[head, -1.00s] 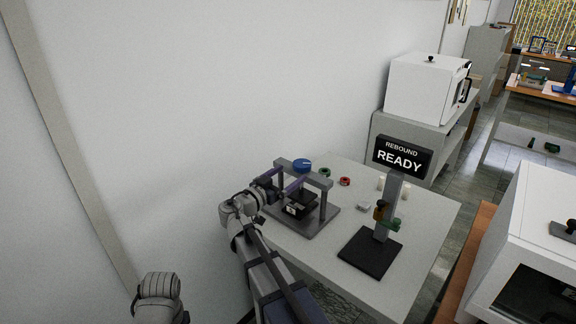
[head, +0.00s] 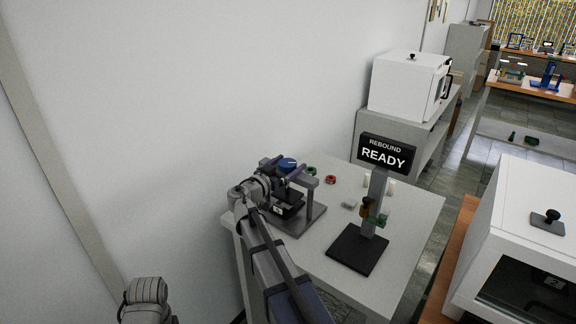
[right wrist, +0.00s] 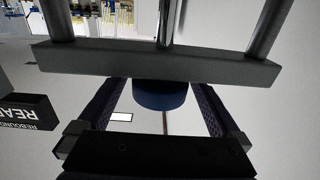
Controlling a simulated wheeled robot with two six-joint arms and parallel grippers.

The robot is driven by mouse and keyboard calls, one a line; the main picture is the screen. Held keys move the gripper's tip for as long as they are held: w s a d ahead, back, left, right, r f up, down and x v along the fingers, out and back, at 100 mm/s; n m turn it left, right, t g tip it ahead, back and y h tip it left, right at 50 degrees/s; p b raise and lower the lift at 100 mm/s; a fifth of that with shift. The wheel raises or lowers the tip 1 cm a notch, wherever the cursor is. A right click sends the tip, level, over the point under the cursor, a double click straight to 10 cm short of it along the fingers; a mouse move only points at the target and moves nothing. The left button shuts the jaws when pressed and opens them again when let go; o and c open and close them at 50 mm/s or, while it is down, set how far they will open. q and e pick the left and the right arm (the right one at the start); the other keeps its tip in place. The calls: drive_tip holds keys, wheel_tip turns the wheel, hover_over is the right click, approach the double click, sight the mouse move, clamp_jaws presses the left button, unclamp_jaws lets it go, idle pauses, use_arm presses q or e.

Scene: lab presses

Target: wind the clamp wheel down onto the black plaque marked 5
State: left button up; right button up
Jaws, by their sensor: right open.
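The clamp press (head: 311,216) stands on the grey table, with a crossbar on posts over a dark base. Its blue clamp wheel (head: 288,163) sits at the top of the crossbar. The black plaque (head: 284,212), with a small white label too small to read surely, lies under the crossbar. My right gripper (head: 283,167) is open at the wheel, one finger on each side. In the right wrist view the blue wheel (right wrist: 160,94) lies between the spread fingers, apart from both, beside the dark crossbar (right wrist: 150,64). My left gripper is out of view.
A rebound stand (head: 359,250) with a READY sign (head: 387,153) stands right of the press. Green and red rings (head: 330,180) and small pale blocks (head: 348,205) lie behind. The wall is close on the left. The table's front right is bare.

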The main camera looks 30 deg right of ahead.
drive_tip(key=c, duration=1.3)
drive_tip(key=shift+w+m+g, duration=0.1)
drive_tip(key=shift+m+g, duration=0.2)
drive_tip(key=shift+g, duration=0.2)
drive_tip(key=shift+w+m+g+h, duration=0.1)
drive_tip(key=shift+m+g+h, duration=0.4)
drive_tip(key=shift+g, duration=0.2)
drive_tip(key=m+g, duration=0.2)
drive_tip(key=g, duration=0.2)
drive_tip(key=shift+m+h, duration=0.3)
drive_tip(key=m+g, duration=0.1)
drive_tip(key=g, duration=0.1)
drive_tip(key=m+g, duration=0.2)
drive_tip(key=g, duration=0.1)
drive_tip(key=shift+m+g, duration=0.3)
drive_tip(key=shift+s+m+g+y, duration=0.25)
drive_tip(key=shift+m+g+y, duration=0.35)
drive_tip(key=shift+g, duration=0.3)
drive_tip(key=shift+s+g, duration=0.1)
drive_tip(key=shift+g, duration=0.2)
